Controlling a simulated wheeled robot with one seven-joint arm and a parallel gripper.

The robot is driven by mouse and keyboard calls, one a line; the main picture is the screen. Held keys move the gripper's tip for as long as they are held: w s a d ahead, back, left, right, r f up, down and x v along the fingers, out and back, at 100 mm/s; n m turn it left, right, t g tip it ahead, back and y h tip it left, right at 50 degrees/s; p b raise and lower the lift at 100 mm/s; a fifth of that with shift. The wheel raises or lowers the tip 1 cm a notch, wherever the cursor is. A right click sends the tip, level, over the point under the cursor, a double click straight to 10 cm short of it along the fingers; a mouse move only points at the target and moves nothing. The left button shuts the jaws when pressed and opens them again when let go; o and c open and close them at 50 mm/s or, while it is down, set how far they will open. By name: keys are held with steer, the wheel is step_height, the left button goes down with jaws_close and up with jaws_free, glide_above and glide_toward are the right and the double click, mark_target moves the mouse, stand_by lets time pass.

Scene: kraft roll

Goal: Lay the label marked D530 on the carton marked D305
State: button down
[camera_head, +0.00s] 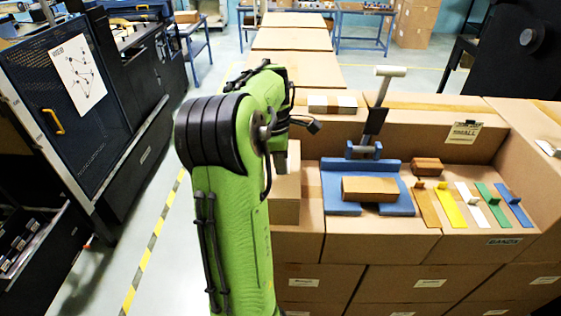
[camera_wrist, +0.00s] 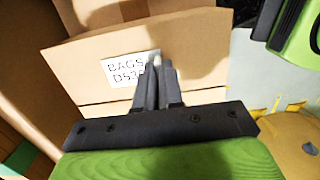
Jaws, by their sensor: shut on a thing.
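In the wrist view my gripper (camera_wrist: 161,72) is shut, its fingertips over the right part of a white label (camera_wrist: 122,68) reading "BAGS" and "D53"; its last character is hidden behind the fingers. A pale tip shows between the fingertips. The label lies against or just in front of a brown carton (camera_wrist: 195,45); I cannot tell whether they touch. In the head view my arm hides the gripper and the label. Front cartons (camera_head: 400,283) there carry small white labels too small to read, so I cannot tell which is D305.
A blue fixture (camera_head: 335,190) with a brown block (camera_head: 370,189) stands on the carton tops. Several coloured strips (camera_head: 450,209) lie to its right. A dark cabinet (camera_head: 70,100) stands at the left, with clear floor (camera_head: 165,215) beside my arm.

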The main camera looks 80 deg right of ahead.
steer(key=shift+a, duration=0.25)
steer(key=shift+f, duration=0.15)
steer(key=c, duration=1.3)
jaws_free()
steer(key=shift+d, duration=0.1)
